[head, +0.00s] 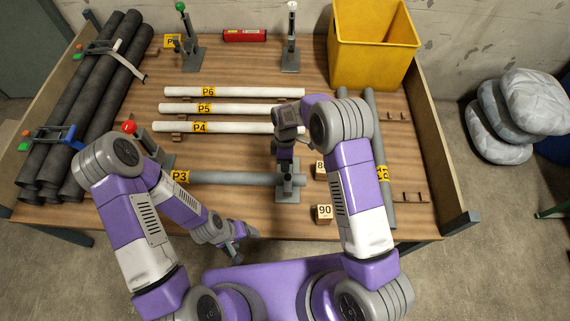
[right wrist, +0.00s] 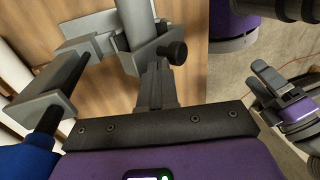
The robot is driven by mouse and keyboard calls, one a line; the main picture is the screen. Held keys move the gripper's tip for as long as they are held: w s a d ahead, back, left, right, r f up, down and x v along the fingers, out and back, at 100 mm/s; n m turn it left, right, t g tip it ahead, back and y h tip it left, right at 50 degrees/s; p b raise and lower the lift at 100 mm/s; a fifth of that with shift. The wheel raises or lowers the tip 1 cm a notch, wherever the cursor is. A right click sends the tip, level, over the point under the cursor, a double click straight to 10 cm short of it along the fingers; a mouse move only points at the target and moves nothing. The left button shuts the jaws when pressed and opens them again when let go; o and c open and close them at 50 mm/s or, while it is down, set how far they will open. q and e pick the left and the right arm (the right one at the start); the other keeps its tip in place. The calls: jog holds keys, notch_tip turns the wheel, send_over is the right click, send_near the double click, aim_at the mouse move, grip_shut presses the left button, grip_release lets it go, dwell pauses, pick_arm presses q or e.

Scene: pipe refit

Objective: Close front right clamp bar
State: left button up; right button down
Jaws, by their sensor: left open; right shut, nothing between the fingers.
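The front right clamp (head: 287,194) is a grey stand at the right end of the grey pipe P3 (head: 225,179). In the right wrist view its grey frame (right wrist: 45,105) and black rod (right wrist: 68,72) show at the left. A blue knob (right wrist: 25,162) sits close to the camera at the lower left. My right arm hides much of the clamp from the head, so I cannot tell the bar's exact angle. My right gripper (head: 284,154) is shut and empty, over the clamp; its fingers (right wrist: 157,80) point towards the clamp's post. My left gripper (head: 235,252) is open and empty, off the table's front edge.
Wooden blocks marked 90 (head: 324,214) and 80-something (head: 321,170) stand right of the clamp. White pipes P4 (head: 240,127), P5 (head: 245,108) and P6 (head: 250,92) lie behind. A red-knobbed clamp (head: 157,156) stands left; a yellow bin (head: 372,50) stands at the back.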

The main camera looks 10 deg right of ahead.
aim_at(289, 174)
jog(key=r+p, duration=0.1)
jog(key=s+r+p, duration=0.2)
jog(key=r, duration=0.1)
jog(key=shift+s+a, duration=0.25)
jog(key=w+d+r, duration=0.1)
jog(key=w+r, duration=0.4)
jog(key=r, duration=0.2)
jog(key=shift+w+r, duration=0.15)
jog(key=shift+w, duration=0.25)
jog(key=s+f+m, duration=0.1)
jog(key=f, duration=0.2)
jog(key=s+d+f+m+y, duration=0.1)
jog(key=s+f+m, duration=0.2)
jog(key=s+f, duration=0.1)
jog(key=f, duration=0.1)
jog(key=shift+s+d+f+y, duration=0.1)
jog(key=shift+d+f+y, duration=0.05)
jog(key=shift+f+y, duration=0.2)
jog(key=s+f+m+t+y, duration=0.1)
jog(key=s+f+m, duration=0.2)
jog(key=s+m, duration=0.4)
jog(key=s+d+f+m+t+y, duration=0.1)
jog(key=s+f+m, duration=0.3)
jog(key=s+m, duration=0.4)
jog(key=s+t, duration=0.1)
jog(key=s, duration=0.4)
jog(key=shift+d, duration=0.2)
